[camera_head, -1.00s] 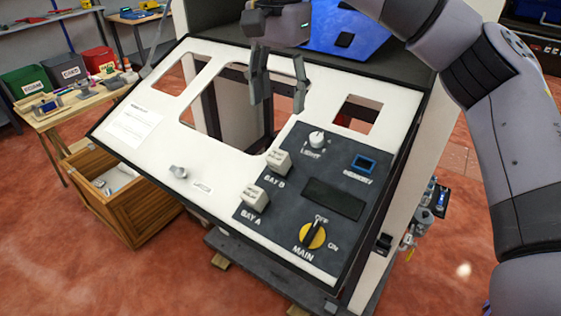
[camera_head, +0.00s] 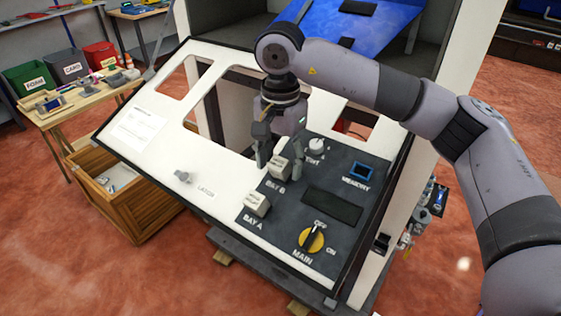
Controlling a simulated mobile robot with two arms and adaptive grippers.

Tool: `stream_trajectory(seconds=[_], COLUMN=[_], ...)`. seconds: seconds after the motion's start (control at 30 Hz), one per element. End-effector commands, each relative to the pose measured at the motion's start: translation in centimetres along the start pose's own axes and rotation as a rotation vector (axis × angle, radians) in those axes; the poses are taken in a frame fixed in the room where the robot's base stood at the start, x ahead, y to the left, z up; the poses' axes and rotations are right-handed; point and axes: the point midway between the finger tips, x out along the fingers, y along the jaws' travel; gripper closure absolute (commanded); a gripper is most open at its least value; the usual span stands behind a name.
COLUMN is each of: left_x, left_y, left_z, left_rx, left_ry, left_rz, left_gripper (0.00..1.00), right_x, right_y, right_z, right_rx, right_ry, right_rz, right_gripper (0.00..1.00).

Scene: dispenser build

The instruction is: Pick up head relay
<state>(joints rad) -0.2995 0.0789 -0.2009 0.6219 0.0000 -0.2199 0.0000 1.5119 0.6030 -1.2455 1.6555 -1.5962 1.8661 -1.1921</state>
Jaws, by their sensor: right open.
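My right gripper (camera_head: 279,161) points down over the white sloping panel (camera_head: 150,160), with its fingers apart. Its fingertips are right at the pale block marked BAY B (camera_head: 279,168); I cannot tell whether they touch it. A like block marked BAY A (camera_head: 257,204) sits lower on the dark control plate (camera_head: 283,228). No part in view is labelled head relay, so I cannot tell which it is. My left gripper is not in view.
The control plate also carries a LIGHT knob (camera_head: 317,147), a blue MEMORY socket (camera_head: 360,171) and a yellow MAIN switch (camera_head: 311,239). A wooden crate (camera_head: 125,205) stands on the floor at left. A wooden table (camera_head: 70,118) holds small parts and bins. A tilted blue panel (camera_head: 345,30) is behind.

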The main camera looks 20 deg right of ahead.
Motion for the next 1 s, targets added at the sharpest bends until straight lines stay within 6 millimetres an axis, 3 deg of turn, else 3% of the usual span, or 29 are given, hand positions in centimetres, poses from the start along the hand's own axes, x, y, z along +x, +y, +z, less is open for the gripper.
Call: stream_trajectory(seconds=[0.2,0.9,1.0], left_x=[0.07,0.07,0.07], left_y=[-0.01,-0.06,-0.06], left_z=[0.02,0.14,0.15], left_rx=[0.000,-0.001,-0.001], left_ry=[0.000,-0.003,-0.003], left_rz=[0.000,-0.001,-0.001], left_gripper=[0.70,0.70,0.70], right_x=[0.09,0.04,0.03], right_y=[-0.02,-0.03,-0.04], right_z=[0.00,0.01,0.01], right_rx=[0.000,0.000,0.000], right_ry=[0.000,0.000,0.000], right_rz=[-0.001,-0.001,-0.001], right_gripper=[0.48,0.95,0.96])
